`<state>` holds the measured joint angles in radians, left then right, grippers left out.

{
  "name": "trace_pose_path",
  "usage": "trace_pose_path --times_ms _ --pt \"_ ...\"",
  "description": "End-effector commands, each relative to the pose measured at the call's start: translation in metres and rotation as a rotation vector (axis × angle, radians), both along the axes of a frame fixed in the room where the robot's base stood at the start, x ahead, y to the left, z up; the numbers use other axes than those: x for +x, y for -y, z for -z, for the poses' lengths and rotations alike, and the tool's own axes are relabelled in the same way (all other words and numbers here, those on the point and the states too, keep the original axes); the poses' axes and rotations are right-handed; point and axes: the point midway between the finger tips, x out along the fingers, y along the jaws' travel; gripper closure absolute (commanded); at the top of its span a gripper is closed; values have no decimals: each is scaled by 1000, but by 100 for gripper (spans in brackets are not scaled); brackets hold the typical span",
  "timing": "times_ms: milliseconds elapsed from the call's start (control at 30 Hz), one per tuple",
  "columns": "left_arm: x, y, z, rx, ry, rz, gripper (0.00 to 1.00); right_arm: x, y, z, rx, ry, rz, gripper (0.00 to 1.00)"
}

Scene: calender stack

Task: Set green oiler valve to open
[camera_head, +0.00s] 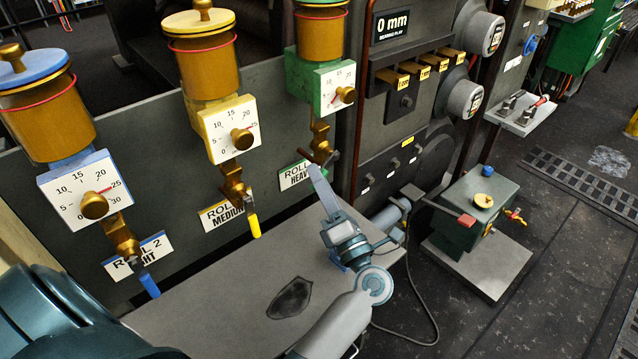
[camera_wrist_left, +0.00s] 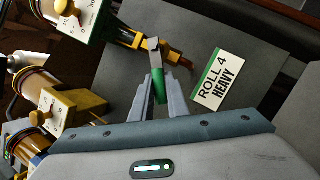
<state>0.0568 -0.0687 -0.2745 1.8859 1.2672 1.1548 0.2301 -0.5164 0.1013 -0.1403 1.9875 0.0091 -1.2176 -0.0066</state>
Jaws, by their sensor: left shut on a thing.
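The green oiler (camera_head: 322,82) hangs on the panel with a white dial and brass knob. Below it is its brass valve (camera_head: 320,138), with a green-sleeved lever (camera_wrist_left: 160,88) that shows in the left wrist view. There the lever lies crosswise to the brass valve body (camera_wrist_left: 122,35). My left gripper (camera_head: 322,186) is at this lever, its fingers closed around the green sleeve between the fingertips (camera_wrist_left: 160,82). In the head view the fingers hide most of the lever. My right gripper is not in view.
The yellow oiler (camera_head: 207,75) and blue oiler (camera_head: 45,110) stand to the left, with yellow (camera_head: 253,225) and blue (camera_head: 149,284) levers hanging down. The ROLL 4 HEAVY label (camera_wrist_left: 219,80) is beside the valve. A grey slab (camera_head: 225,300) lies below.

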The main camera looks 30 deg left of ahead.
Motion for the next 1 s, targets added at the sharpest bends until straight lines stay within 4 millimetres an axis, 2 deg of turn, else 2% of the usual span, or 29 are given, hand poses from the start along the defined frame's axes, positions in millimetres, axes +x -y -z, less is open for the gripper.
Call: trace_pose_path --times_ms 467,500,567,1000 --pt "0 0 -1 -2 9 -1 100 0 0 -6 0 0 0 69" --pt "0 0 -1 -2 9 -1 81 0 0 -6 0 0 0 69" --pt "0 0 -1 -2 9 -1 68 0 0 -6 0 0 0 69" --pt "0 1 2 -2 7 -1 68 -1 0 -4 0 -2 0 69"
